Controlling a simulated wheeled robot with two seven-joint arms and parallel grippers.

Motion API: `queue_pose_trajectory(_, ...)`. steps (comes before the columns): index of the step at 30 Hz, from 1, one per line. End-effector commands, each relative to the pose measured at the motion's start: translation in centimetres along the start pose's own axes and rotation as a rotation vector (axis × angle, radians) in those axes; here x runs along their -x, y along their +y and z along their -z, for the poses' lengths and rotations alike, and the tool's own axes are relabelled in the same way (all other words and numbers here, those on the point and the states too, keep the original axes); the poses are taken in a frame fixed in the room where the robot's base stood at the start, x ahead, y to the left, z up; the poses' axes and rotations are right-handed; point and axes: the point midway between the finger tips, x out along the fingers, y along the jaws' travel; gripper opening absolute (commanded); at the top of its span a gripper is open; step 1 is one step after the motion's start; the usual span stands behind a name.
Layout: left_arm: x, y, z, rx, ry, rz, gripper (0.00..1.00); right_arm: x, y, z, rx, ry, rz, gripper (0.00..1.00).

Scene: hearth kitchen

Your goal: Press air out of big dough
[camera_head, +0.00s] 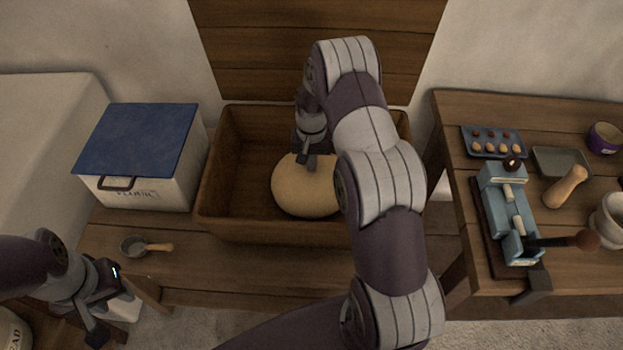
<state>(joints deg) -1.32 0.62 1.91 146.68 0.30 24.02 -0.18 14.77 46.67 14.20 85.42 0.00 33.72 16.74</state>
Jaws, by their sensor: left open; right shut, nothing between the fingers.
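A big round pale dough (300,193) lies in a brown wooden trough (228,180) at the middle of the head view. My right gripper (308,160) points down at the top of the dough, shut with nothing held. Its tips appear to meet the dough's upper surface, but I cannot tell how deep they press. My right arm hides the right part of the dough and much of the trough's right side. My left gripper (110,318) is open and empty at the lower left, away from the trough.
A white flour box (150,192) with a blue lid (140,138) stands left of the trough. A small scoop (146,246) lies in front of it. The right table (450,112) holds an egg tray (493,143), a blue device (508,215) and a wooden-handled tool (565,186).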

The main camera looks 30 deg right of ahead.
Motion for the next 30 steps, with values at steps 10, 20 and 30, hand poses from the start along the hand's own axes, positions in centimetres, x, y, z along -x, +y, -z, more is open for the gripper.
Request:
queue_pose_trajectory(10,0.06,0.0,0.01,0.0,0.0,0.0,0.4,-0.29,0.0,-0.01,0.0,0.0,0.0,0.0)
queue_pose_trajectory(20,0.11,0.0,0.01,0.0,0.0,0.0,0.4,-0.54,0.02,-0.05,0.0,-0.002,0.0,0.0)
queue_pose_trajectory(30,0.14,0.0,0.02,0.0,0.0,0.0,0.4,-0.7,0.02,-0.05,0.0,-0.001,0.0,0.0)
